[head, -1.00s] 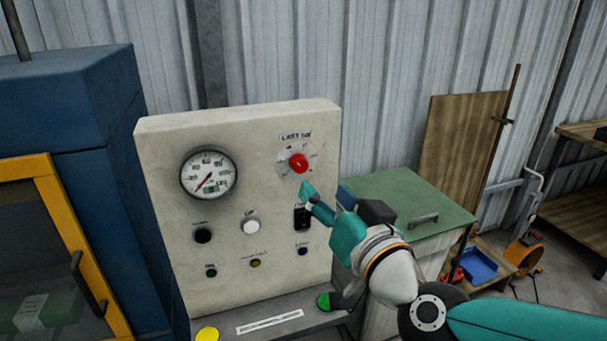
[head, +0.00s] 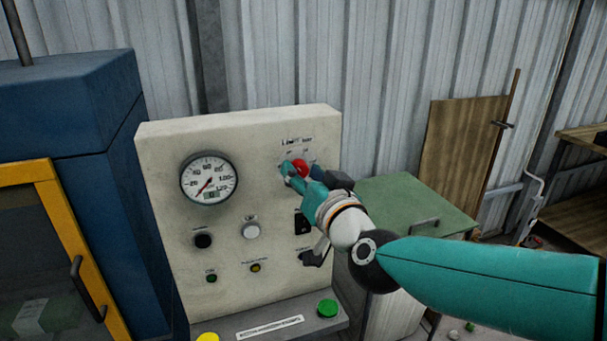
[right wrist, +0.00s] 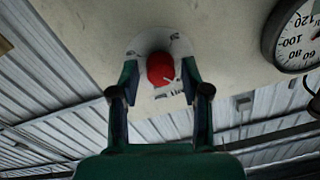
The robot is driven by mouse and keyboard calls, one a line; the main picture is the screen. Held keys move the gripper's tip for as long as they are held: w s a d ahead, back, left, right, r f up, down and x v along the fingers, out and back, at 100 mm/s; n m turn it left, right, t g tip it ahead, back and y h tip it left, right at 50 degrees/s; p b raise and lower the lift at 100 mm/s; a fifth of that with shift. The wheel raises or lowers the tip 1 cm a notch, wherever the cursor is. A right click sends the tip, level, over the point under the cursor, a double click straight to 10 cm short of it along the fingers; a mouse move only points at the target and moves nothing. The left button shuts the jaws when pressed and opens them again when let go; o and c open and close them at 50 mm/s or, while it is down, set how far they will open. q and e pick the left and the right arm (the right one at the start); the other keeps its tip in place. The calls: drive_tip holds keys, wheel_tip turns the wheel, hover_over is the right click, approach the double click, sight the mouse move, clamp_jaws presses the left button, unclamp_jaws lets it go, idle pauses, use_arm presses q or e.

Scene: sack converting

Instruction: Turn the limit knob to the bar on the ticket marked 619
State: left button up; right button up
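The red limit knob (head: 300,166) sits on a pale round dial at the upper right of the cream panel (head: 160,160), under a label too blurred to read fully. My right gripper (head: 302,176) is at the knob in the head view. In the right wrist view, the knob (right wrist: 160,69) lies between the tips of my open right gripper (right wrist: 160,82), with a gap visible on each side. A pale pointer mark shows on the knob's lower right; its scale value is unreadable. I cannot make out a ticket marked 619. My left gripper is out of view.
A pressure gauge (head: 209,178) is on the panel's left, with several buttons and a switch below. Green (head: 327,308) and yellow (head: 207,338) buttons sit on the ledge. A green-topped cabinet (head: 390,205) stands right. A blue machine (head: 85,110) with a yellow-framed door stands left.

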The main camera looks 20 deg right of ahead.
clamp_jaws()
drive_tip(key=shift+f+m+b, duration=0.15)
drive_tip(key=shift+m+b, duration=0.15)
drive_tip(key=shift+b, duration=0.15)
drive_tip(key=shift+m+b, duration=0.55)
drive_tip(key=shift+m, duration=0.15)
drive_tip(key=shift+o, duration=1.7)
unclamp_jaws()
drive_tip(key=shift+s, duration=0.1)
drive_tip(key=s, duration=1.1)
drive_tip(key=shift+s+d, duration=0.4)
drive_tip(key=shift+d, duration=0.05)
